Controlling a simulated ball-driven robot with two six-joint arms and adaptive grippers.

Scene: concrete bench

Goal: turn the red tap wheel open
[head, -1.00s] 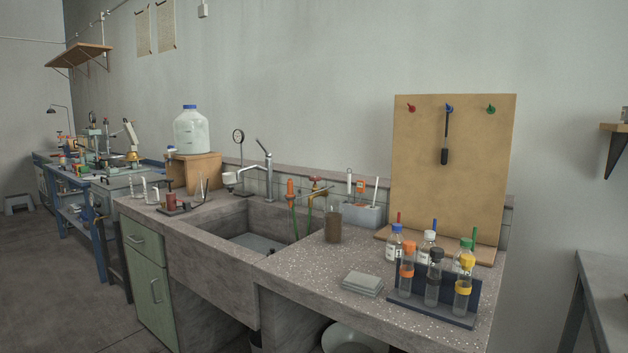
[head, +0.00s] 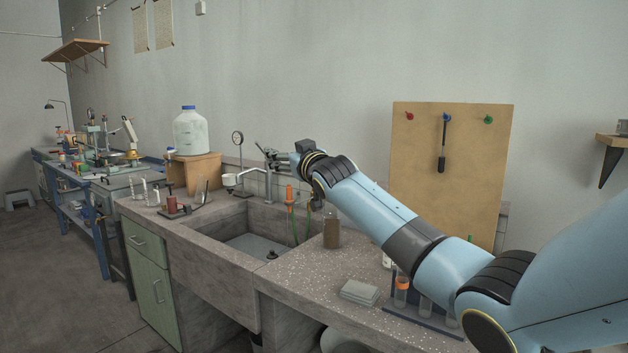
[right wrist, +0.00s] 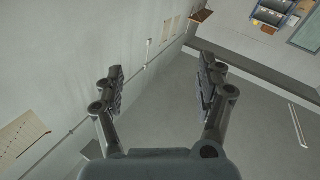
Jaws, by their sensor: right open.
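The red tap wheel is hidden behind my right wrist in the head view; only a small lower part of that tap (head: 309,204) may show under the arm. My right gripper (head: 265,154) is above the sink's back edge, in front of the wall and close to the grey swan-neck tap (head: 268,180). In the right wrist view the gripper (right wrist: 158,78) has its two fingers wide apart with nothing between them. My left gripper is not in view.
The sink (head: 250,245) lies below the gripper. An orange-handled tool (head: 289,195) and a brown jar (head: 332,230) stand close under my right arm. The tube rack (head: 422,318) is partly hidden by my arm.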

